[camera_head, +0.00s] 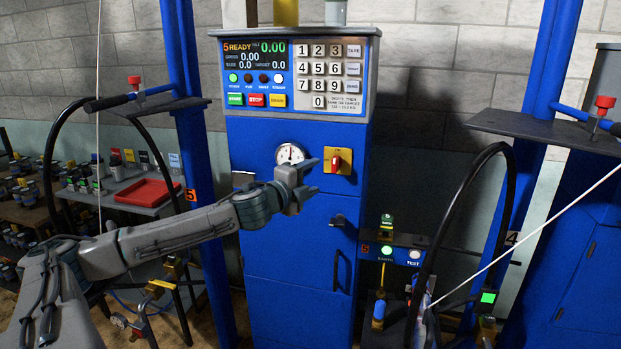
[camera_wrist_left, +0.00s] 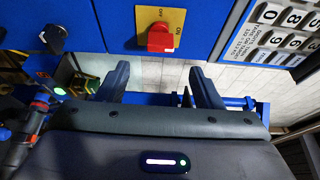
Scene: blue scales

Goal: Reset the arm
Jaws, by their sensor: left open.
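My left arm comes in from the left in the head view. Its gripper (camera_head: 312,178) is in front of the blue scale cabinet (camera_head: 285,235), just left of and below the red rotary switch (camera_head: 337,160) on its yellow plate. In the left wrist view the two fingers of my left gripper (camera_wrist_left: 161,85) stand apart with nothing between them. The red switch (camera_wrist_left: 160,38) shows beyond the fingertips, apart from them, with the yellow plate around it. My right gripper is in neither view.
A keypad and display panel (camera_head: 292,75) tops the cabinet. A round dial (camera_head: 290,154) is behind the gripper. A black handle (camera_head: 338,220) sticks out below the switch. Blue posts (camera_head: 195,150) and black hoses (camera_head: 470,185) stand at the sides. A red tray (camera_head: 152,192) is left.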

